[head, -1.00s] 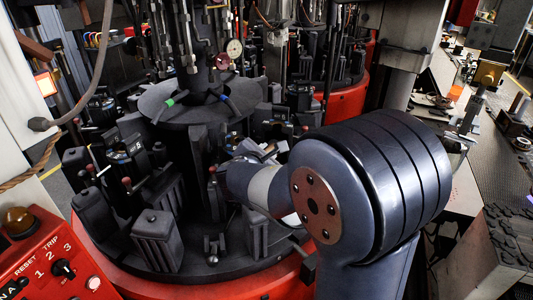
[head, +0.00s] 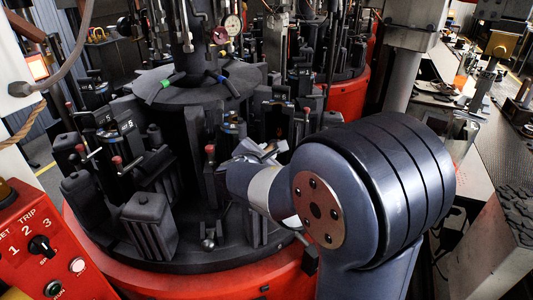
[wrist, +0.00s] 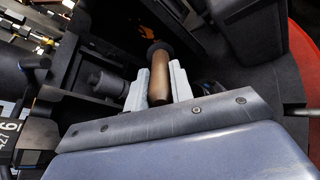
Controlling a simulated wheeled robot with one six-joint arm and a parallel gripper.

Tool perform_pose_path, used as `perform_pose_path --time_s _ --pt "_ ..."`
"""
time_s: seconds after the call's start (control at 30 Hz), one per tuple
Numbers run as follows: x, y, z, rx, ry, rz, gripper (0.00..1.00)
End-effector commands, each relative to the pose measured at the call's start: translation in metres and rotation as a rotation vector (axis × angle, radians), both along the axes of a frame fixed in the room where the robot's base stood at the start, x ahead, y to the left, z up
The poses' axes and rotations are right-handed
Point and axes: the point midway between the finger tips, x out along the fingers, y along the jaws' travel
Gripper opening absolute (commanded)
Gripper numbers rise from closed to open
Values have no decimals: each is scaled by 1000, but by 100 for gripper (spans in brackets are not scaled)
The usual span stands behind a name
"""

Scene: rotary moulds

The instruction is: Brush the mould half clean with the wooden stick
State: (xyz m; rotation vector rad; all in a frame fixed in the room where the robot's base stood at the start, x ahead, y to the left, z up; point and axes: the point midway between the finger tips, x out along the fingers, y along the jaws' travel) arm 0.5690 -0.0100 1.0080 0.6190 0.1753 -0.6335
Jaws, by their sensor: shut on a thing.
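The wooden stick (wrist: 160,78) is a brown cylinder with a dark, wider far end. My gripper (wrist: 157,72) is shut on it, with one pale grey finger on each side. In the head view, my arm hides most of the gripper and the stick. Dark mould blocks (head: 150,226) stand around the round turntable. In the wrist view, a dark block (wrist: 250,35) stands right of the stick, and dark parts lie to its left. I cannot tell which is the mould half or whether the stick's dark end touches it.
The turntable has a red rim (head: 180,284) and a dark central hub (head: 190,95). Upright rods with red knobs (head: 117,160) stick up among the blocks. A red control panel (head: 45,250) is at lower left. A bench (head: 455,110) runs along the right.

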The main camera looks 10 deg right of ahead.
Motion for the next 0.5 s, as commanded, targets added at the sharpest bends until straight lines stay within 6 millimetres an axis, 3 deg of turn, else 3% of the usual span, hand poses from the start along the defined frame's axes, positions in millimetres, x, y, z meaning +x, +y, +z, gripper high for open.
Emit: perform_pose_path --time_s 0.03,0.17,0.5 --pt "0 0 -9 0 0 0 0" --pt "1 -1 -11 0 0 0 0" --pt "0 0 15 0 -2 0 0"
